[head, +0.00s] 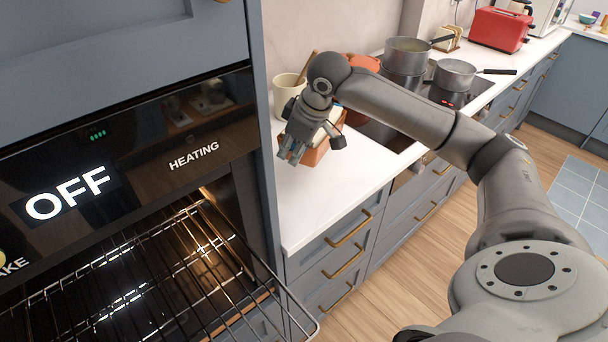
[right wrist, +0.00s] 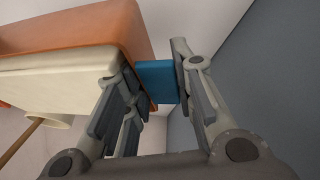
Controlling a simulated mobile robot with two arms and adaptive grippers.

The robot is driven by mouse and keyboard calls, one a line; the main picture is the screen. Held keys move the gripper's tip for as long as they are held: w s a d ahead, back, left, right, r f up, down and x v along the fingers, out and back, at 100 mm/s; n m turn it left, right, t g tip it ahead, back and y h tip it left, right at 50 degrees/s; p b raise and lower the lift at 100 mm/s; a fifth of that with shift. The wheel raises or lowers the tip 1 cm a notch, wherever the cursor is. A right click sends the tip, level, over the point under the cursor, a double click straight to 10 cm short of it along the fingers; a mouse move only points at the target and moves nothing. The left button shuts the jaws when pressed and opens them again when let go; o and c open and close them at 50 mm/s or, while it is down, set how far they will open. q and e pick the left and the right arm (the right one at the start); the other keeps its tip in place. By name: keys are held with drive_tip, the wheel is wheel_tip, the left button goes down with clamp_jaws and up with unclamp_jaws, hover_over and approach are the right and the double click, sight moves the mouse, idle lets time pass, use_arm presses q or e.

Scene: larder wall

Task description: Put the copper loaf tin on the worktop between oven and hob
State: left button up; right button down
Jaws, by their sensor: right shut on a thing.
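The copper loaf tin (head: 317,156) is at the white worktop (head: 310,205) between oven and hob, with something cream-coloured at it. My right gripper (head: 291,152) is at the tin's left end and shut on it. In the right wrist view the tin (right wrist: 118,25) fills the upper left, with a cream block (right wrist: 55,85) beside it. A small blue piece (right wrist: 157,80) shows between the fingers. Whether the tin rests on the worktop or hangs just above it I cannot tell. My left gripper is out of view.
The oven (head: 120,150) is at left with its door open and a wire rack (head: 180,265) pulled out. A cream crock (head: 287,92) stands behind the tin. Pans (head: 407,55) stand on the hob (head: 385,133). The worktop's front part is clear.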

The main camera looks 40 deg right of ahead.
wheel_tip(320, 180, down, 8)
drive_tip(key=shift+s+f+p, duration=0.15)
drive_tip(key=shift+f+p, duration=0.1)
drive_tip(key=shift+p, duration=0.05)
drive_tip(key=c, duration=1.2)
unclamp_jaws()
drive_tip(key=shift+f, duration=0.1)
drive_tip(key=shift+c, duration=0.2)
drive_tip(key=v, duration=1.2)
drive_tip(key=shift+d, duration=0.1)
